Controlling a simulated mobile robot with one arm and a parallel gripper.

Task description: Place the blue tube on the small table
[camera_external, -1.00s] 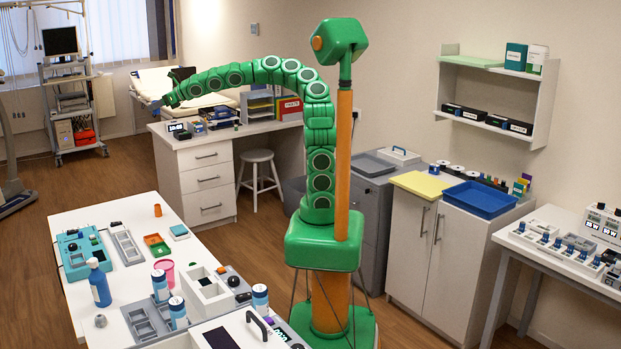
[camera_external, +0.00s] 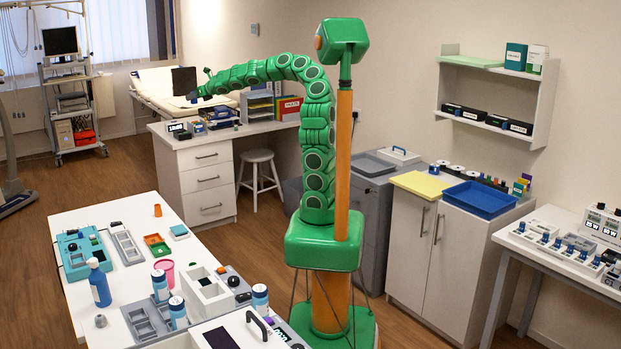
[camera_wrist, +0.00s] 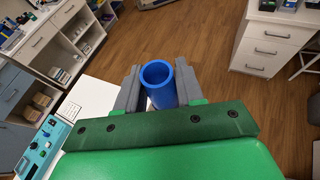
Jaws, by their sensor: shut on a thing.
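The blue tube (camera_wrist: 158,72) is an open-topped cylinder. In the wrist view, it stands between the two grey fingers of my gripper (camera_wrist: 160,92), which are shut on it. Its lower part is hidden. In the external view, my gripper (camera_external: 192,97) is held up at the far end of the green arm, near the desk; the tube is too small to make out clearly there. A white table (camera_external: 200,243) stands at the front left, and its corner (camera_wrist: 95,95) shows at the left of the wrist view. I cannot tell which surface is the small table.
The white table carries a blue bottle (camera_external: 98,283), a pink cup (camera_external: 164,270), a teal device (camera_external: 84,254) and several trays. A drawer desk (camera_external: 205,178) and a white stool (camera_external: 258,158) stand behind. Wooden floor (camera_external: 120,160) lies open between table and desk.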

